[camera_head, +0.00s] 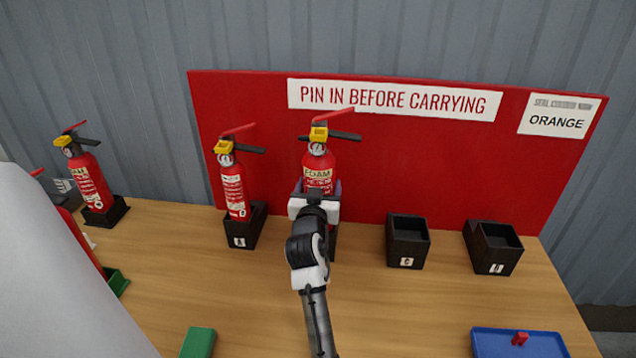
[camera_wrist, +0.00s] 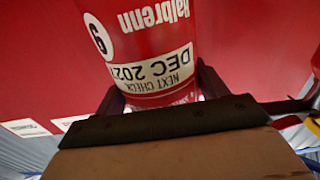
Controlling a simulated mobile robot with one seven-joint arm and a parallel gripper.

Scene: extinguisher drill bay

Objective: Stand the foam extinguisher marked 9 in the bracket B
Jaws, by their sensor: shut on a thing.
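A red foam extinguisher (camera_head: 319,172) with a yellow collar stands upright in front of the red board. My gripper (camera_head: 316,200) is shut on its body. In the wrist view the same extinguisher (camera_wrist: 150,40) fills the space between my fingers; its text is upside down and the circled digit reads as a 9 when turned upright. A dark bracket edge (camera_head: 333,243) shows just right of my wrist, between brackets A and C. Its label is hidden by my arm, as is the extinguisher's base, so I cannot tell whether the base is seated in it.
Bracket A (camera_head: 242,232) holds another extinguisher (camera_head: 233,185) close to the left. Bracket C (camera_head: 407,240) and the far-right bracket (camera_head: 492,247) are empty. Another extinguisher (camera_head: 88,175) stands far left. A blue tray (camera_head: 500,345) with a red item (camera_head: 520,338) lies front right.

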